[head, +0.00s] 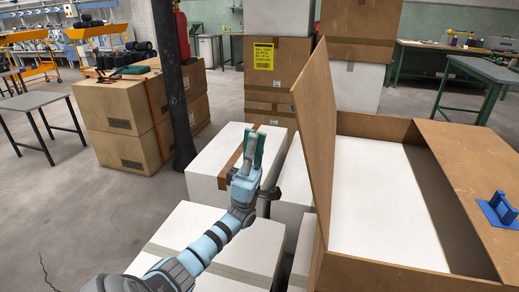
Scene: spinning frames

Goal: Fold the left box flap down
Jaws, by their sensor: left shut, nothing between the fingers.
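The open cardboard box (392,270) fills the right side of the head view, with a white surface (385,205) inside. Its left flap (316,125) stands nearly upright along the box's left edge. The right flap (462,165) lies out flat to the right, with a blue handle-like piece (498,210) on it. My left gripper (254,140) is shut and empty, pointing up, to the left of the left flap and apart from it in the picture. My right gripper is not in view.
White boxes (205,235) stand below and around my left arm. Taped cardboard boxes (125,115) stand at the left beside a dark post (172,80). Stacked boxes (290,58) stand behind. Green workbenches (485,68) are at the back right. Grey floor (45,205) is clear at the left.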

